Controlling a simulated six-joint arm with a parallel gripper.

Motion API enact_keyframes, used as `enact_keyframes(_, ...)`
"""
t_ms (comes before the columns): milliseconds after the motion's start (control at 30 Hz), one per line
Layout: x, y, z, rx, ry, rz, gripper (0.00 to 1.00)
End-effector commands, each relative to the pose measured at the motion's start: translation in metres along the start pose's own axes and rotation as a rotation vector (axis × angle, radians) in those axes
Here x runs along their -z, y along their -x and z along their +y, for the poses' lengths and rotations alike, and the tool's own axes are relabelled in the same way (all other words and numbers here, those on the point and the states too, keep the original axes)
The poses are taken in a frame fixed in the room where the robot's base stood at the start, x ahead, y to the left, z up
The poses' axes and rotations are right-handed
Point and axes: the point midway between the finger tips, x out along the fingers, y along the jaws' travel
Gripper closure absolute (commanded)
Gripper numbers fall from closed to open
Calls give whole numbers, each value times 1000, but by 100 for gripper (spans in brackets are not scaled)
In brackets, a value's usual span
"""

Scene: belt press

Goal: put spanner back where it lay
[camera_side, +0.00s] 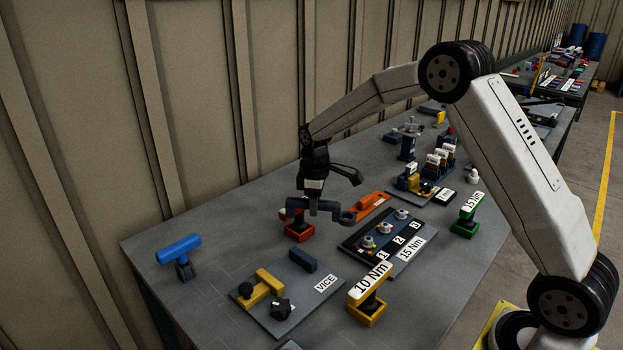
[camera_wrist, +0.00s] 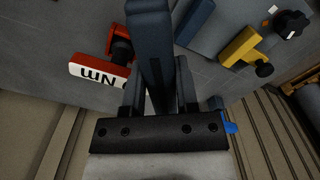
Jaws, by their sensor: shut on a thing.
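My gripper (camera_side: 315,207) is shut on the spanner, a dark blue-grey bar (camera_side: 328,206) with a ring-like end (camera_side: 347,217). I hold it above the table, close over the red stand.
A red stand (camera_side: 299,231) is below my gripper, labelled Nm in the wrist view (camera_wrist: 100,70). Around it are a vice plate (camera_side: 327,284), a small dark block (camera_side: 303,259), a yellow 10 Nm stand (camera_side: 367,308), a numbered panel (camera_side: 352,243) and a blue T-handle (camera_side: 179,248).

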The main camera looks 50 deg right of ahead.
Motion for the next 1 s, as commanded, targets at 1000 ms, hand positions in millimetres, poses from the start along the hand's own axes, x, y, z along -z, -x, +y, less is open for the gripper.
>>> enact_keyframes(1000, 65, 10, -113, -1, 991, 2, 100)
